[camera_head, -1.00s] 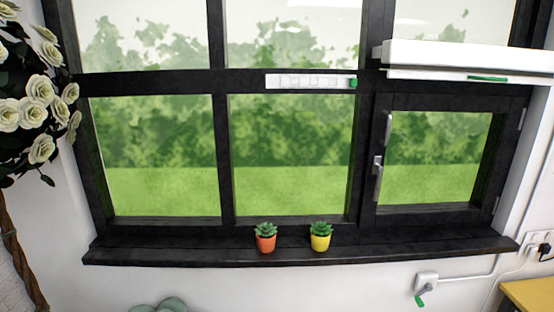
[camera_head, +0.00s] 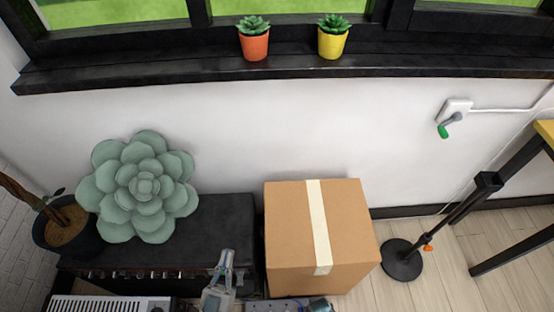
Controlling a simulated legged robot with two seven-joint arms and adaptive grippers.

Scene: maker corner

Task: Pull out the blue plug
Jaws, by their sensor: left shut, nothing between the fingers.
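A white wall socket (camera_head: 457,106) is on the wall at the right, with a grey plug with a green end (camera_head: 447,127) at it. I see no clearly blue plug. A pale strip (camera_head: 272,306), perhaps a socket strip, is cut off by the bottom edge. A small grey-blue item (camera_head: 319,304) is at its right end; I cannot tell whether it is a plug. My left gripper (camera_head: 226,260) is at the bottom centre, shut and empty, left of the cardboard box and of the strip. My right gripper is not in view.
A cardboard box (camera_head: 345,225) stands right of a dark bench (camera_head: 225,215). A big green succulent cushion (camera_head: 150,185) sits on the bench. A black stand (camera_head: 403,262) and a table (camera_head: 543,135) are at the right. Two small pots (camera_head: 254,45) stand on the sill.

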